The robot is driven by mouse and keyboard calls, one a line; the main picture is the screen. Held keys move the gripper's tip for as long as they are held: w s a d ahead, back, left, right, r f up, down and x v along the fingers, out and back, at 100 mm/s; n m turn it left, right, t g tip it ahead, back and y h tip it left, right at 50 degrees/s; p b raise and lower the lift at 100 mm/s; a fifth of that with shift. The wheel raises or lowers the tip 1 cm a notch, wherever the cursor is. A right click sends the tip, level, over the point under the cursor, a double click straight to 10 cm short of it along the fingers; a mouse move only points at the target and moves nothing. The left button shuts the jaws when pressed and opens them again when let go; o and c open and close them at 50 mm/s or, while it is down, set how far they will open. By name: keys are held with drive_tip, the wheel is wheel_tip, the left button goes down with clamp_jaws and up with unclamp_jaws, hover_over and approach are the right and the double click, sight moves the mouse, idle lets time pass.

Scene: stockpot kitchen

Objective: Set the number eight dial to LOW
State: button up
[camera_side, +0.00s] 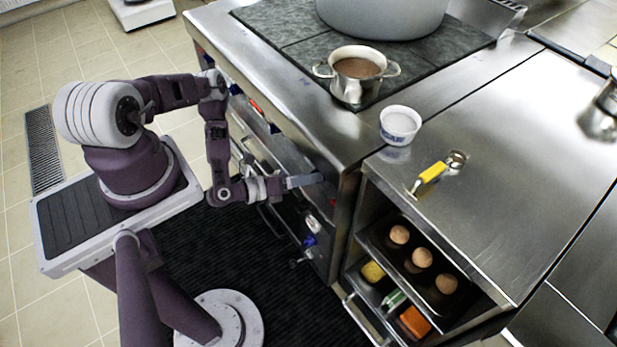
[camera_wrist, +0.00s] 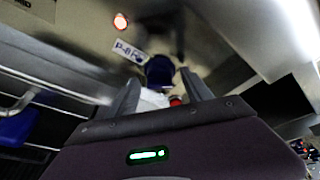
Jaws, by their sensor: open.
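A blue dial (camera_wrist: 160,70) is on the steel front panel in the wrist view, below and right of a small white label (camera_wrist: 128,51) whose writing is too blurred to read surely. My gripper (camera_wrist: 162,92) is open, with one finger to each side of the blue dial in this view. I cannot tell whether the fingers reach around it or stop short. In the side view my gripper (camera_side: 318,179) is at the stove's front panel, and the dial there is hidden. The dial's setting cannot be read.
More blue and red fittings (camera_side: 311,232) lie lower on the stove front. A small pot (camera_side: 357,91), a white bowl (camera_side: 399,125) and a yellow-handled tool (camera_side: 431,173) sit on top. An open shelf of food stands at right.

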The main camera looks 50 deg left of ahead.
drive_tip(key=shift+w+f, duration=0.15)
drive_tip(key=shift+w, duration=0.3)
drive_tip(key=shift+c, duration=0.2)
drive_tip(key=shift+d, duration=0.1)
clamp_jaws()
drive_tip(key=m+y, duration=0.1)
drive_tip(key=m, duration=0.2)
drive_tip(key=shift+d+y, duration=0.2)
drive_tip(key=shift+y, duration=0.2)
drive_tip(key=shift+s+d+m+g+y, duration=0.1)
drive_tip(key=shift+m+g+y, duration=0.35)
drive_tip(key=shift+m, duration=0.85)
